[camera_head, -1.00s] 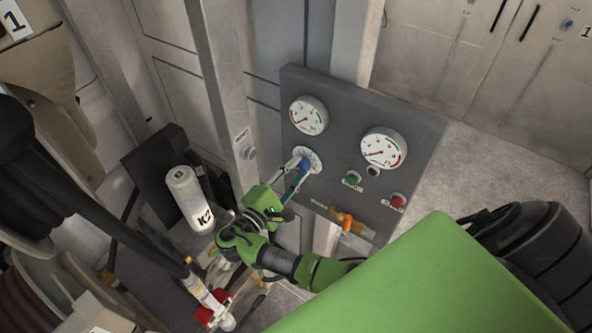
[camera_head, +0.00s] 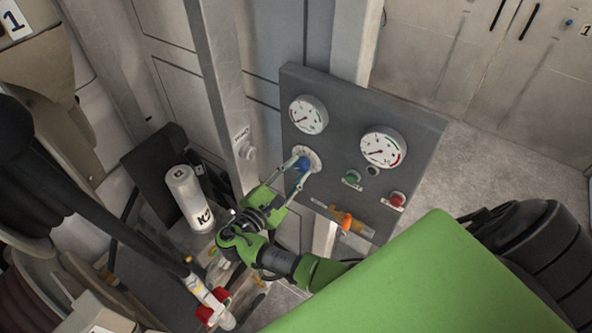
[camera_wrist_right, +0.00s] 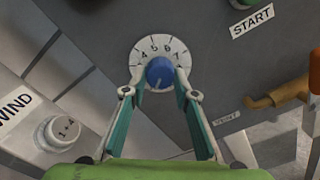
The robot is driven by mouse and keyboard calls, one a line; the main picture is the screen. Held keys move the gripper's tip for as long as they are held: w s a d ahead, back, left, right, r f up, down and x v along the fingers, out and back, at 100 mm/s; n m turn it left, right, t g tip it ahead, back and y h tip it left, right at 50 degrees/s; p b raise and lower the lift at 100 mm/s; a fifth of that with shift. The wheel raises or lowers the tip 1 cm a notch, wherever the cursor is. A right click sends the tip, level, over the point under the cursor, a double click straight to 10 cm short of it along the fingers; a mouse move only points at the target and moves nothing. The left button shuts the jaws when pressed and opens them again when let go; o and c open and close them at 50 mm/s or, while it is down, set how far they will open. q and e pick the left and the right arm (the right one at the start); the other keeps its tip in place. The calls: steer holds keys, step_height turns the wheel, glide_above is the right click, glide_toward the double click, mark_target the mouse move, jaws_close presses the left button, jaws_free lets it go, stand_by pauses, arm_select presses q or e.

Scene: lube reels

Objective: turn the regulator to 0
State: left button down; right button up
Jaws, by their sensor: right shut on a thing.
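The regulator is a blue knob (camera_head: 303,163) on a round white numbered dial on the grey panel (camera_head: 415,135). In the right wrist view the blue knob (camera_wrist_right: 160,72) sits between my fingertips, and the dial (camera_wrist_right: 147,47) shows 4, 5, 6 and 7 along its top. The lower numbers are hidden by the knob and fingers. A pale line shows on the knob's lower part. My right gripper (camera_head: 300,170) is shut on the knob, one finger on each side; it also shows in the right wrist view (camera_wrist_right: 160,84). My left gripper is not in view.
Two gauges (camera_head: 309,115) (camera_head: 383,147) sit above and right of the knob. A green START button (camera_head: 352,178), a red button (camera_head: 397,200) and an orange-handled valve (camera_head: 347,221) are nearby. A white cylinder (camera_head: 188,198) stands left of my gripper.

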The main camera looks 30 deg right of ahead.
steer(key=o, duration=1.1)
steer(key=shift+a, duration=0.15)
steer(key=v, duration=1.1)
steer(key=shift+s+a, duration=0.15)
steer(key=shift+a, duration=0.25)
steer(key=shift+f, duration=0.1)
